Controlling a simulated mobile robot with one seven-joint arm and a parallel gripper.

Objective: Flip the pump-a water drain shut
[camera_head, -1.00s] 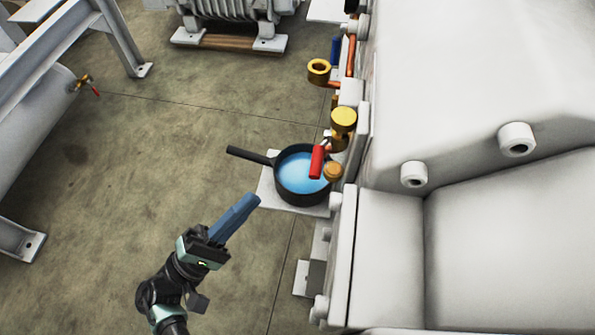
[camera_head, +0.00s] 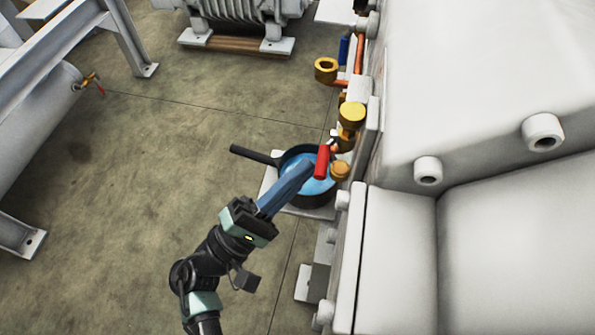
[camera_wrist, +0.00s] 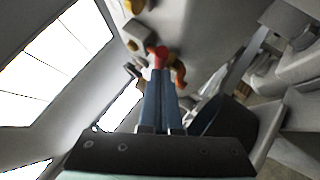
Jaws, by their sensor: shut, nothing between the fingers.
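The drain's red lever handle (camera_head: 322,161) hangs from the brass valve (camera_head: 345,142) on the side of the white machine. My gripper (camera_head: 308,168) is shut, its blue fingers together and empty, with the tips right beside the red handle over the pan. I cannot tell whether they touch. In the wrist view the finger tips (camera_wrist: 159,72) end just below the red handle (camera_wrist: 157,53). The black pan (camera_head: 290,153) with blue water (camera_head: 318,186) sits under the drain, partly hidden by my fingers.
A brass cap (camera_head: 351,114) and an open brass fitting (camera_head: 326,69) stick out above the drain. The white machine body (camera_head: 470,90) fills the right side. Another tank with a small red-handled valve (camera_head: 92,81) stands at the left. The floor between is clear.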

